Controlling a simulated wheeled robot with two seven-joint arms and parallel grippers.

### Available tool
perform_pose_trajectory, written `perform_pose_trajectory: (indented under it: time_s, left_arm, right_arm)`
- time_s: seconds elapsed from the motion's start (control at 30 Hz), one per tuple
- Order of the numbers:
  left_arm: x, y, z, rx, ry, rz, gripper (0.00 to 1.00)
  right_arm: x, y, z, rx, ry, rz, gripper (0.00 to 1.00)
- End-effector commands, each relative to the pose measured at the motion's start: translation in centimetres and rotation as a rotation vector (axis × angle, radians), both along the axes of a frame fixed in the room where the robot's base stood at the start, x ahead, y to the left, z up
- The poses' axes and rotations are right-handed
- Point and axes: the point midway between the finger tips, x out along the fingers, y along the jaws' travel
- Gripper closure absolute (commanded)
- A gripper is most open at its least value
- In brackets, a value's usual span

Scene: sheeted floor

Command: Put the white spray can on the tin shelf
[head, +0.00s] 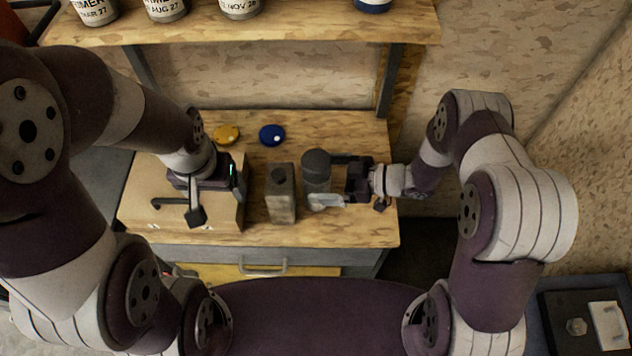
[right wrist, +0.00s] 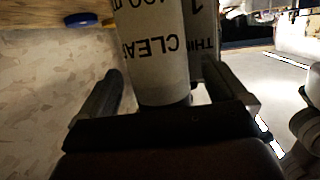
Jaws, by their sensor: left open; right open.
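The white spray can (head: 317,184), with a dark grey cap, stands on the workbench. In the right wrist view the can (right wrist: 155,50) shows black lettering "CLEA" and lies between my two fingers. My right gripper (head: 338,182) reaches it from the right; its jaws (right wrist: 165,80) are open around the can, and contact is not clear. My left gripper (head: 215,197) is open and empty above the cardboard box. The tin shelf (head: 300,28) runs along the wall above the bench and holds several labelled tins.
A grey rectangular thinner can (head: 281,197) stands just left of the spray can. A yellow lid (head: 226,134) and a blue lid (head: 272,135) lie behind. The cardboard box (head: 150,185) fills the left of the workbench (head: 350,232). The shelf has bare room between its right-hand tins.

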Motion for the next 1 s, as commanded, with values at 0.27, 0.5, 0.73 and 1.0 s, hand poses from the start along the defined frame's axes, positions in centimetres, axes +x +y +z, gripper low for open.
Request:
perform_pose_trajectory:
  time_s: [0.27, 0.5, 0.73, 1.0]
  left_arm:
    - [0.0, 0.0, 0.7, 0.000, 0.000, 0.000, 0.20]
    - [0.0, 0.0, 0.6, 0.000, 0.000, 0.000, 0.20]
    - [0.0, 0.0, 0.7, 0.000, 0.000, 0.000, 0.20]
    - [0.0, 0.0, 0.6, 0.000, 0.000, 0.000, 0.20]
  right_arm:
    - [0.5, 2.2, -0.8, -0.001, -0.001, -0.001, 0.01]
    - [0.5, 2.2, -0.8, -0.001, -0.001, -0.001, 0.44]
    - [0.5, 2.2, -0.7, -0.001, -0.003, -0.001, 1.00]
    - [0.6, 2.2, -0.3, 0.000, -0.005, -0.001, 1.00]
